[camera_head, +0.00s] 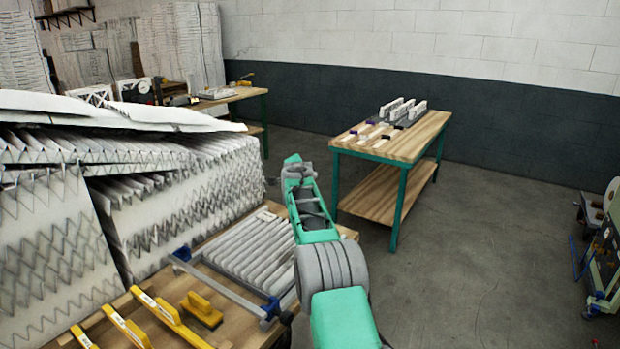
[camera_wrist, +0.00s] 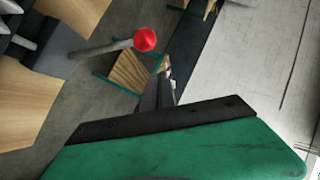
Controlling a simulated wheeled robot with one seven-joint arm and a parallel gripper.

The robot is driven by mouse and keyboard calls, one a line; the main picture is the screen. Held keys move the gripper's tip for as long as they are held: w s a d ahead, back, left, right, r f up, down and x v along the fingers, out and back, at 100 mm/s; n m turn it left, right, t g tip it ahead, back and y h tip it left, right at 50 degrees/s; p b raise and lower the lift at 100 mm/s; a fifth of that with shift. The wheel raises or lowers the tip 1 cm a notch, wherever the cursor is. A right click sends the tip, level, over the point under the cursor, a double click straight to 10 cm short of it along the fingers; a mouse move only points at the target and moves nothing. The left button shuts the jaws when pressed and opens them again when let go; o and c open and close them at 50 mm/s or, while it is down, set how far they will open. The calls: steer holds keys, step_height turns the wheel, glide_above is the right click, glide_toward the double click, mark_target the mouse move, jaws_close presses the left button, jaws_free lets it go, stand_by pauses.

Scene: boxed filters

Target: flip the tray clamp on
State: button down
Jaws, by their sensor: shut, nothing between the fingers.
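In the wrist view a grey lever rod with a red ball knob (camera_wrist: 145,39) sticks out from the left, ahead of my gripper; I take it for the clamp's lever. My gripper (camera_wrist: 164,72) is shut and empty, with its dark fingers pointing up the picture. The knob appears just left of and above the fingertips; whether they touch cannot be told. My arm covers the bench's right part, and the knob and fingers are not discernible there.
Large stacked pleated filters (camera_head: 45,215) stand at the left of the near bench. Yellow-handled tools (camera_head: 170,315) lie at its front. Another wooden table (camera_head: 400,143) with green legs stands beyond, with small items on it.

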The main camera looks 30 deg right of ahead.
steer(key=b+v, duration=0.3)
steer(key=v, duration=0.7)
steer(key=shift+d+r+b, duration=0.25)
steer(key=shift+r+b, duration=0.15)
